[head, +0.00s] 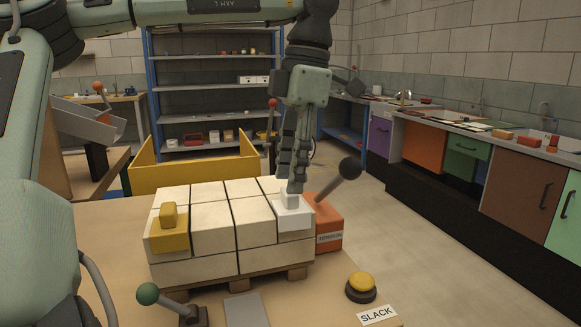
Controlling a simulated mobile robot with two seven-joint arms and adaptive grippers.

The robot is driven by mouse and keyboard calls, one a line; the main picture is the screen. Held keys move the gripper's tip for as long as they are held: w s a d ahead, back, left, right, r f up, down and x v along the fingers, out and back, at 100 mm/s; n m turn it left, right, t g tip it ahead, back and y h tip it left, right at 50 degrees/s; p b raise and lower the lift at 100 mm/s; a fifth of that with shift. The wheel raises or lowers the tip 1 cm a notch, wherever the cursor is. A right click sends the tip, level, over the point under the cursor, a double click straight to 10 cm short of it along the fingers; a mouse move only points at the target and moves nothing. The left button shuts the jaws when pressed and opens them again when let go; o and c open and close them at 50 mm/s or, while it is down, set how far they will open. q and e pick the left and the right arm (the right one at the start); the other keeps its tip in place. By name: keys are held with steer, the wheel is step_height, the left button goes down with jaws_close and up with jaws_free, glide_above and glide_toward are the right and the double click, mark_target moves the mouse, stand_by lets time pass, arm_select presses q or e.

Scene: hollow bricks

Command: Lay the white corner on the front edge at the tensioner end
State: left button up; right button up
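The white corner (296,217) is at the right end of the front top edge of the cream hollow-brick stack (207,268), beside the orange tensioner (329,241). It appears to rest on the edge; any small gap is hard to see. My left gripper (292,189) reaches down from above, with its fingertips at the knob of the white corner, and looks shut on it. A yellow corner (169,239) with its own knob sits on the front edge at the left end of the stack. My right gripper is not in view.
The tensioner's black-knobbed lever (338,180) rises close to the right of my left gripper. A green-knobbed lever (150,295), a yellow button (361,285) and a SLACK label (376,315) are at the table's front. A yellow-walled bin (192,177) stands behind the stack.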

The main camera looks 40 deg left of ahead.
mark_target(301, 202)
arm_select(q)
steer(key=shift+o, duration=0.8)
steer(key=shift+r, duration=0.15)
step_height(301, 202, up, 12)
steer(key=w, duration=0.1)
steer(key=shift+w+d, duration=0.3)
steer(key=shift+d, duration=0.1)
steer(key=shift+f, duration=0.2)
